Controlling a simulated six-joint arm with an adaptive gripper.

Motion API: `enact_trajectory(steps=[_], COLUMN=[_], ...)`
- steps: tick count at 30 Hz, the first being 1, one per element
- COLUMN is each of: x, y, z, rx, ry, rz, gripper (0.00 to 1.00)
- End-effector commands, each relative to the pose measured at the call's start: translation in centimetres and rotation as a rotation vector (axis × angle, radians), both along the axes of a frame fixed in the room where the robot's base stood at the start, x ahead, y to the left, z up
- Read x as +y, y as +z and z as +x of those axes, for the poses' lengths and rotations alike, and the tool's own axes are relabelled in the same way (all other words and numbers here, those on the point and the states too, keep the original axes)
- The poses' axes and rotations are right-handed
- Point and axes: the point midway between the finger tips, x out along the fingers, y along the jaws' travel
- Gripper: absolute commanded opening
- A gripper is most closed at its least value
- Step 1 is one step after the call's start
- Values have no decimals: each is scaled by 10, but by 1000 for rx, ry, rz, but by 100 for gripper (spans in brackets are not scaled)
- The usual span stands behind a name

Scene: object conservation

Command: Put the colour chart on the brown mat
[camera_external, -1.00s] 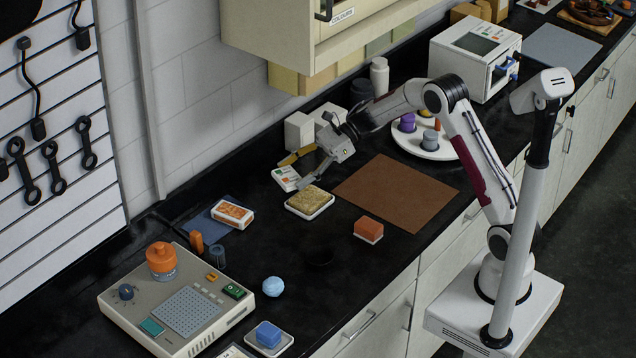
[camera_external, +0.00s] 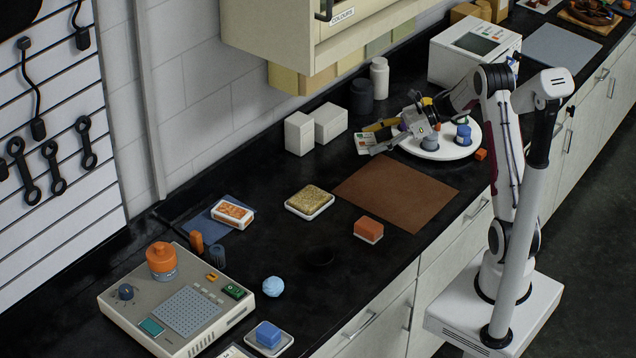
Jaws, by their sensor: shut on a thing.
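The colour chart (camera_external: 364,143) is a small white card with green and red patches. My gripper (camera_external: 374,136) is shut on it and holds it tilted, seemingly above the counter. The brown mat (camera_external: 395,193) lies flat and bare on the black counter. In the picture, the chart and gripper are just beyond the mat's far corner, left of the round white tray (camera_external: 420,154). My gripper hides part of that tray.
An orange block (camera_external: 368,230) stands by the mat's near left side, and a dish with a tan sponge (camera_external: 308,197) is to its left. Two white boxes (camera_external: 299,133) stand by the wall. A small orange cube (camera_external: 481,154) is beside the round tray, which holds several small pots.

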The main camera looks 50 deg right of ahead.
Motion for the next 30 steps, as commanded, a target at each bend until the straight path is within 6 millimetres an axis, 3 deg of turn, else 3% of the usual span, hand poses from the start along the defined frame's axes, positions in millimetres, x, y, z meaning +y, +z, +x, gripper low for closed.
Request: enact_trajectory(steps=[3, 7, 12, 30], x=[-22, -35, -27, -22], y=[-1, -3, -9, -12], z=[-18, -36, -52, -55], rx=[1, 3, 2, -19], ry=[-40, -64, -44, -21], rz=[1, 4, 9, -6], gripper=[40, 40, 40, 40])
